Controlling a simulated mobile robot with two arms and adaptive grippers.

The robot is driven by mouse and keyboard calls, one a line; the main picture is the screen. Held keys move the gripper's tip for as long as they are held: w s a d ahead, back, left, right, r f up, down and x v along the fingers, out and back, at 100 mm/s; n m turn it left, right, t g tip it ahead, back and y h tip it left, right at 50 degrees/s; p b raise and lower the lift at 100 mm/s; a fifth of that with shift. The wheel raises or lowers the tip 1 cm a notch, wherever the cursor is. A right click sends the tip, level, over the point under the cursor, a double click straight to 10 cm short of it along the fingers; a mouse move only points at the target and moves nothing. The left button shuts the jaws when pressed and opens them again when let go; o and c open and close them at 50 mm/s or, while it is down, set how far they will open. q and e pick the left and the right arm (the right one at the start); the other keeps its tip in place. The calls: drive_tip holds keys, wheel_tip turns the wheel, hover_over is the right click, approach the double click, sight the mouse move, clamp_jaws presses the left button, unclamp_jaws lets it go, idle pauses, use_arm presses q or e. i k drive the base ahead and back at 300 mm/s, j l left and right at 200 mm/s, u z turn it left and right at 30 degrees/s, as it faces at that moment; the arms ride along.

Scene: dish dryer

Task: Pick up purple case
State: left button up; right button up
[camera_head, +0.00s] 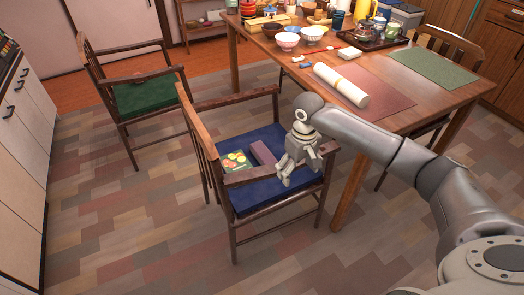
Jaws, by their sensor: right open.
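A purple case (263,153), long and box-shaped, lies on the blue seat cushion (247,199) of a wooden armchair. My right gripper (287,179) points down over the chair's near armrest, just right of the case. It is open and nothing shows between its fingers. It looks apart from the case, but the gap in depth is hard to tell. The gripper and armrest hide part of the cushion. My left gripper is not in view.
A box with round colourful shapes (236,161) lies left of the case on the cushion. The chair's armrest (253,175) and backrest stand around the seat. The dining table (350,188) with bowls and a rolled mat (341,85) is to the right. Floor left of the chair is clear.

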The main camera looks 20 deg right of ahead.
sight(261, 153)
drive_tip(key=i, duration=0.9)
